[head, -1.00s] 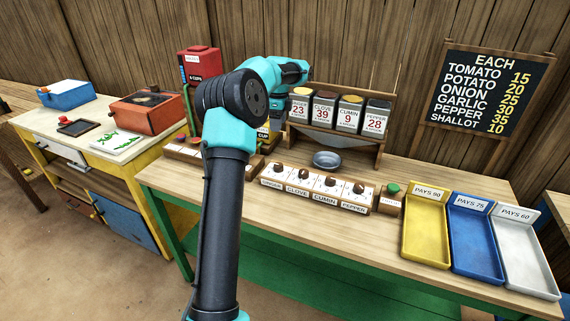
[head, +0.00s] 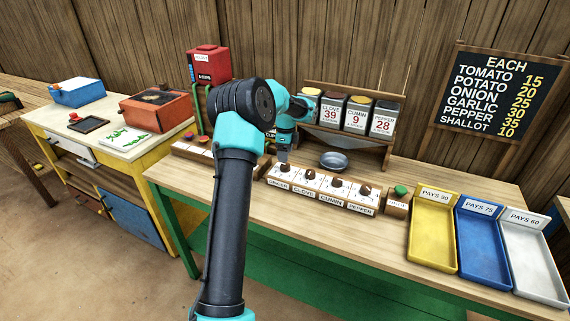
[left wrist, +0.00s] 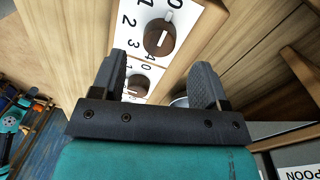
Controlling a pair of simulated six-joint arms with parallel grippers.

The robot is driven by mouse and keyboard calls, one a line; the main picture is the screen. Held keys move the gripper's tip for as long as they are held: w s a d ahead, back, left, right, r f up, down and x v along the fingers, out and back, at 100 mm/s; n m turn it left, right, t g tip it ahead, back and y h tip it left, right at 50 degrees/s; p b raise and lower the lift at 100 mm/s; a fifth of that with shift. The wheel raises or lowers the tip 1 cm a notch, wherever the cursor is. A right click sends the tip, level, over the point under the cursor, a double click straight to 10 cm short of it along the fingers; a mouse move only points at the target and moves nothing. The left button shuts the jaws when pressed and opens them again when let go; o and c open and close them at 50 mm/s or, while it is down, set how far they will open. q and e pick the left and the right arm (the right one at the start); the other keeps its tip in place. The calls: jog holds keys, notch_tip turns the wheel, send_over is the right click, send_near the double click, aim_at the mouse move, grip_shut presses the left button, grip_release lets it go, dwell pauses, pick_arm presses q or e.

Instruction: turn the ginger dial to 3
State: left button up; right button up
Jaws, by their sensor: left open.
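The ginger dial (head: 284,169) is a dark brown knob at the left end of the white dial strip, over its ginger label (head: 279,185). My left gripper (head: 283,156) is just above it in the head view. That view shows a brown knob with a white pointer line (left wrist: 160,38) beyond the fingertips, beside printed numbers, and a second knob (left wrist: 138,86) between the fingers. I cannot tell which of these is ginger, nor read its setting surely. My right gripper is out of view.
The clove (head: 310,175), cumin (head: 336,182) and pepper (head: 365,190) dials follow to the right, then a green button (head: 401,190). A grey bowl (head: 334,160) sits behind the strip under the spice canisters (head: 357,113). Coloured trays (head: 433,237) stand at the right.

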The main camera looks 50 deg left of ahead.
aim_at(285, 164)
pick_arm(q)
notch_tip(285, 164, down, 5)
jog(key=shift+s+d+r, duration=0.1)
jog(key=shift+s+d, duration=0.05)
jog(key=c, duration=0.9)
